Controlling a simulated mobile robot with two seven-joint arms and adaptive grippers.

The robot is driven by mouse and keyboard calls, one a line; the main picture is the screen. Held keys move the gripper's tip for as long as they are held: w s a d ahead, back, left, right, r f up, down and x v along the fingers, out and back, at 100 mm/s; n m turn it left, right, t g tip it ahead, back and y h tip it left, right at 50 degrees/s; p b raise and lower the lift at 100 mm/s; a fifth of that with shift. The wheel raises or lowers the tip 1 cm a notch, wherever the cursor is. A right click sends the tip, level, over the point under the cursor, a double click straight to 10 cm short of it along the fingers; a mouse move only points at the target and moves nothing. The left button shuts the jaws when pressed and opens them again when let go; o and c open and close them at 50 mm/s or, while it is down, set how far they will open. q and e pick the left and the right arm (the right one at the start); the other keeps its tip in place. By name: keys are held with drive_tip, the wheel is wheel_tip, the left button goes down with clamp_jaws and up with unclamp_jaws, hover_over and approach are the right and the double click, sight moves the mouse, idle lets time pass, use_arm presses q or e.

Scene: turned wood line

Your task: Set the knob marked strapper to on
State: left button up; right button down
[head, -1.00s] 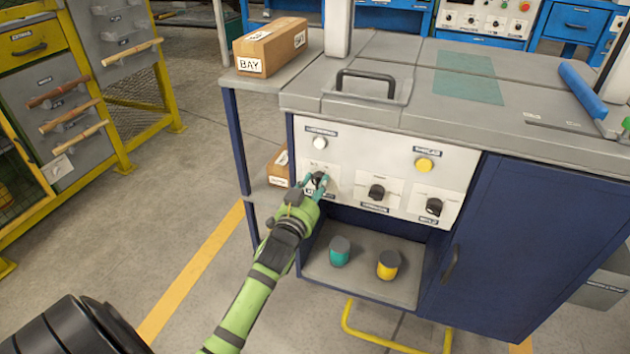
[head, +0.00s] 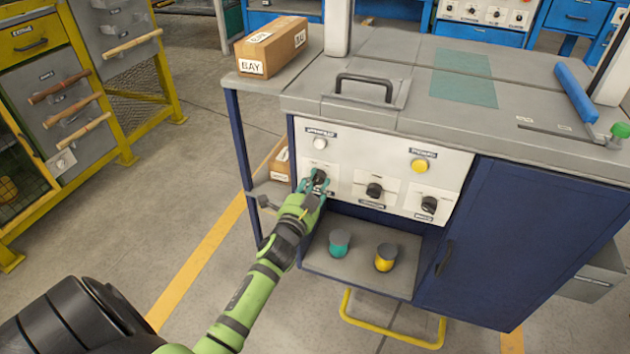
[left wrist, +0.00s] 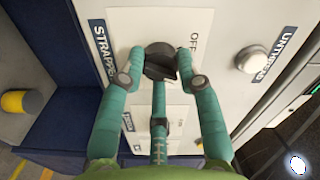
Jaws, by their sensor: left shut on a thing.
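The word "OFF" (left wrist: 194,42) is printed on the plate's other side. My left gripper (head: 315,183) has its teal fingers closed around the knob, which also shows between them in the head view (head: 320,177). In the left wrist view the gripper's fingertips (left wrist: 160,65) touch the knob's sides. The exact pointer direction is hard to tell. My right gripper is not in view.
Two more black knobs (head: 374,190) (head: 429,204) sit to the right. A white button (head: 320,143) is above the held knob, a yellow one (head: 419,165) to the right. Teal (head: 340,242) and yellow (head: 386,257) pieces stand on the shelf below. A cardboard box (head: 271,46) lies on the side ledge.

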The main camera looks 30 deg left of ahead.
use_arm(q)
drive_tip(key=shift+m, duration=0.5)
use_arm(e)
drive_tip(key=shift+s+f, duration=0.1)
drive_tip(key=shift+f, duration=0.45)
use_arm(q)
drive_tip(key=o, duration=1.1)
drive_tip(key=shift+o, duration=0.2)
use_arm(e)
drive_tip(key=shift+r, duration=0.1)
use_arm(q)
drive_tip(key=shift+s+d, duration=0.1)
drive_tip(key=shift+s, duration=0.25)
drive_tip(key=v, duration=1.1)
